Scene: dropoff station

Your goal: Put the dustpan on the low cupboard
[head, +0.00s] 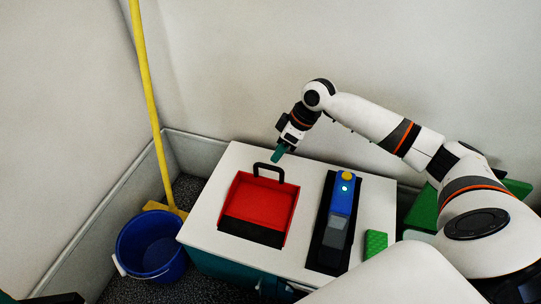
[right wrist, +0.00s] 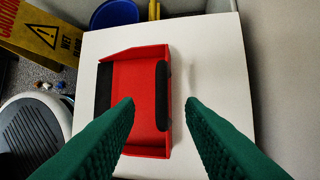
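The red dustpan (head: 262,203) with a black front lip and black handle (head: 276,171) lies flat on the white top of the low cupboard (head: 207,223). My right gripper (head: 279,154) hangs above the back edge of the cupboard, close to the handle, and is not touching it as far as I can see. The dustpan (right wrist: 130,85) also shows there on the white top, partly behind the left finger. My left gripper is not in view.
A blue and grey device (head: 339,213) with a yellow cap lies on a black tray right of the dustpan. A green sponge-like block (head: 375,243) is beside it. A blue bucket (head: 150,246) and a yellow-handled broom or mop (head: 150,90) stand left; a yellow caution sign (right wrist: 45,30) shows too.

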